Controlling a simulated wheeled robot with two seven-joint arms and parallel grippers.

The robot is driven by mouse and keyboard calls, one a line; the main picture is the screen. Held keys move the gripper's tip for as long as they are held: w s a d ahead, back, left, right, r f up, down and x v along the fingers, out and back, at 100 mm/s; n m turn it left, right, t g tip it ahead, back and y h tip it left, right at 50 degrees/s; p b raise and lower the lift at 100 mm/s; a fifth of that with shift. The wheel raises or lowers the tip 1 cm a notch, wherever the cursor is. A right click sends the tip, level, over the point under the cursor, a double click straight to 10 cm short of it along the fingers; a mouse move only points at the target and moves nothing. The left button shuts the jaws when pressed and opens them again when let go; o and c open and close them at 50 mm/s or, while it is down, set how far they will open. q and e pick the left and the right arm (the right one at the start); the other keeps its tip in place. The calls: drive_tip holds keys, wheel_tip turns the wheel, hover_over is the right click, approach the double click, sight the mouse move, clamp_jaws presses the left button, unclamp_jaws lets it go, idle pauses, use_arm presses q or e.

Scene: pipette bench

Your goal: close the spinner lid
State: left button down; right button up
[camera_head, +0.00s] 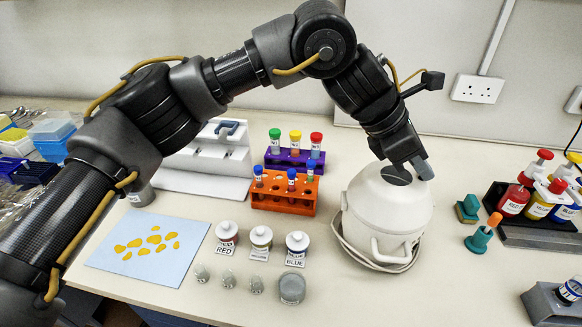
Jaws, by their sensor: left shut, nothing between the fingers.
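The spinner (372,220) is a white rounded machine right of the middle of the bench, with a handle on its front and a cable around its base. Its domed lid (368,192) looks down on the body, with no gap that I can see. A dark round patch shows on top of the lid. My left gripper (412,172) reaches down from above to the top of the lid. It is shut with nothing in it, and its fingertips are at or very near the lid; I cannot tell if they touch. My right gripper is out of view.
Purple (290,158) and orange (284,192) tube racks stand left of the spinner. Labelled jars (261,238) and small cups are in front. A bottle rack (530,215) and small teal items (467,208) stand to the right.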

use_arm(q)
drive_tip(key=shift+d+f, duration=0.15)
drive_tip(key=shift+f, duration=0.2)
drive_tip(key=shift+w+d+f, duration=0.1)
drive_tip(key=shift+w+f, duration=0.05)
drive_tip(key=shift+f, duration=0.2)
drive_tip(key=shift+d+f+b, duration=0.2)
drive_tip(key=shift+d+b, duration=0.15)
drive_tip(key=shift+d, duration=0.05)
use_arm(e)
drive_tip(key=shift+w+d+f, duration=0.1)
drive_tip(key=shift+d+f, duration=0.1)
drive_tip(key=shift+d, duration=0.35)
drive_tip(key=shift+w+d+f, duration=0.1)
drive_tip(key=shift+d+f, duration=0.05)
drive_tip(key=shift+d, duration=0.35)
use_arm(q)
drive_tip(key=shift+a, duration=0.1)
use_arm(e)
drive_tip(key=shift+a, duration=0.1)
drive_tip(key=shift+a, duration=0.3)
